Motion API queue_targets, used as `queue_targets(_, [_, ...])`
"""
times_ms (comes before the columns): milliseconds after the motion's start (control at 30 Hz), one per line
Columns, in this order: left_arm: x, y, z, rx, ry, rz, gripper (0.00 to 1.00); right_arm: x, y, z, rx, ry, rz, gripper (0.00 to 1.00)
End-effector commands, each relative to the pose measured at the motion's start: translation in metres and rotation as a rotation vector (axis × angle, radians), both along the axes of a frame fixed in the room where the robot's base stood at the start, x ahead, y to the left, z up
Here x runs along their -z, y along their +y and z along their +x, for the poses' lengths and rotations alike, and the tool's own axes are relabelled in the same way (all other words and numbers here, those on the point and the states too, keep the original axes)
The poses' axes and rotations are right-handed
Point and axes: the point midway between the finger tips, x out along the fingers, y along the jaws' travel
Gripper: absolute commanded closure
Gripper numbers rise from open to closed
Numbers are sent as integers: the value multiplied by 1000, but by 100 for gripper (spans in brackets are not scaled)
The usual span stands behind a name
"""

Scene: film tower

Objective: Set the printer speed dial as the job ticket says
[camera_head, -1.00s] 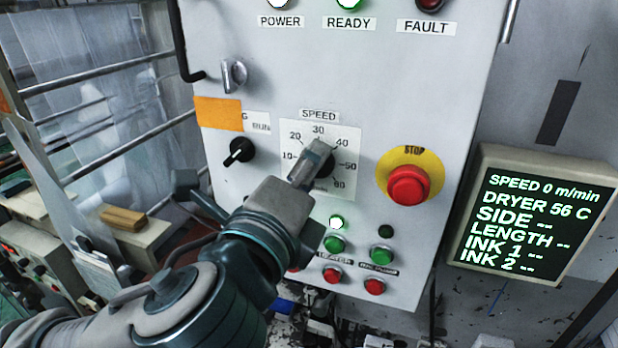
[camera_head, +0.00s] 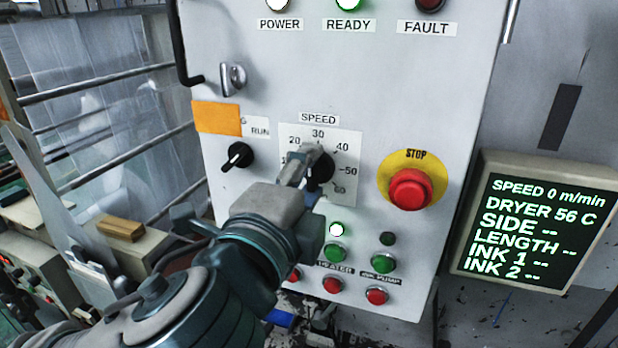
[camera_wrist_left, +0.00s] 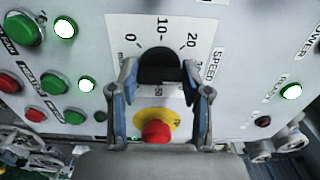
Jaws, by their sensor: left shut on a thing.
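The black speed dial (camera_head: 322,178) is on a white scale plate marked SPEED on the panel; it also shows in the left wrist view (camera_wrist_left: 158,63). My left gripper (camera_head: 309,157) is at the dial. In the left wrist view its fingers (camera_wrist_left: 160,75) stand on both sides of the knob, shut on it. The dial's pointer is hidden, so I cannot tell its setting. The display screen (camera_head: 533,228) reads SPEED 0 m/min and DRYER 56 C. No readable job ticket is in view. My right gripper is not in view.
A red STOP button (camera_head: 410,188) on a yellow disc sits right of the dial. A black selector knob (camera_head: 238,156) by RUN is at left, below a blank orange card (camera_head: 217,117). Green and red buttons sit below. The READY lamp (camera_head: 348,4) is lit.

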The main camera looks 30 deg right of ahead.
Motion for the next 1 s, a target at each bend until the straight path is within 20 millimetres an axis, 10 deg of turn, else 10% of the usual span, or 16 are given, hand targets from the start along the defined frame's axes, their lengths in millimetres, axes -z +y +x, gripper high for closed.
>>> queue_targets(167, [-1, 1, 3, -6, 0, -3, 87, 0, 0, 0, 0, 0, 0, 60])
queue_targets(200, [-1, 1, 3, -6, 0, -3, 50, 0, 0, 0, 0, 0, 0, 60])
queue_targets(300, [0, 1, 2, -5, 0, -1, 27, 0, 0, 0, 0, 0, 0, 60])
queue_targets(667, [0, 3, -3, -1, -2, 1, 27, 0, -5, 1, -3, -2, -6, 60])
queue_targets(1000, [0, 54, -43, -2, -3, -1, 27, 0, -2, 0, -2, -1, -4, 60])
